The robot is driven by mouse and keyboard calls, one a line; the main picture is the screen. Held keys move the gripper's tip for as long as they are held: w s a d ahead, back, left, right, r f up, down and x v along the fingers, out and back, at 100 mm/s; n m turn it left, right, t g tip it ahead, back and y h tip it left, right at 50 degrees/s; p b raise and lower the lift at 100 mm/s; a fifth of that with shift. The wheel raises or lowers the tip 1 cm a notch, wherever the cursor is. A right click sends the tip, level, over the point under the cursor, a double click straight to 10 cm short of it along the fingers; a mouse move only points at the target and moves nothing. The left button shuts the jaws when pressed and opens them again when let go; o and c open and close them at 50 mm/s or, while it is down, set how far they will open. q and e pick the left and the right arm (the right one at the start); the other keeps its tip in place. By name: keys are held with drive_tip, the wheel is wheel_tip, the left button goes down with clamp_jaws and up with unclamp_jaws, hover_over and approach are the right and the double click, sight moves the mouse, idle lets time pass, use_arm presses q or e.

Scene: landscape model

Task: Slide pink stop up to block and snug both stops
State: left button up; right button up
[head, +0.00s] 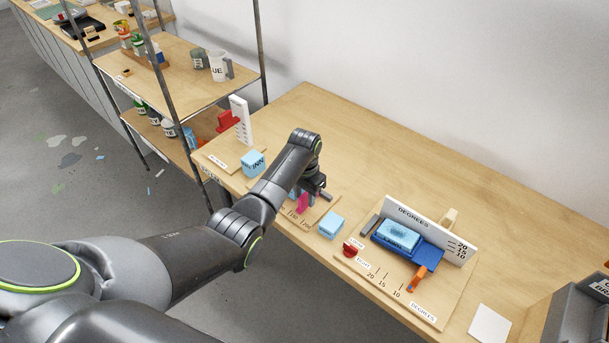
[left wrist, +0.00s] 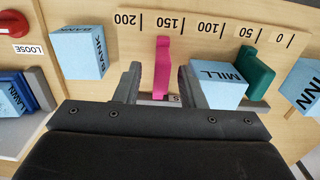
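The pink stop (left wrist: 161,68) stands on a wooden scale board (left wrist: 140,38) near the 150 mark in the left wrist view. A pale blue block marked MILL (left wrist: 218,88) sits to its right, with a gap between them. The green stop (left wrist: 258,76) is on the block's far side, close to it; whether they touch is unclear. My left gripper (left wrist: 162,85) is open, with one finger on each side of the pink stop and clear space beside it. In the head view the pink stop (head: 302,204) is partly hidden by my left gripper (head: 314,190). My right gripper is out of view.
A BANK block (left wrist: 84,52) lies left of the board in the wrist view, and an INN block (left wrist: 304,88) lies right. A DEGREES board (head: 430,232) with a blue tilting tray (head: 428,255) and red knob (head: 350,250) is nearby. A shelf (head: 180,75) stands behind left.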

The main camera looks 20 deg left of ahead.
use_arm(q)
wheel_tip(320, 180, up, 11)
drive_tip(key=b, duration=0.1)
wheel_tip(320, 180, up, 5)
drive_tip(key=p, duration=0.3)
hover_over(305, 195)
drive_tip(key=shift+s+r+p, duration=0.1)
drive_tip(key=shift+r+p, duration=0.3)
drive_tip(key=shift+r, duration=0.05)
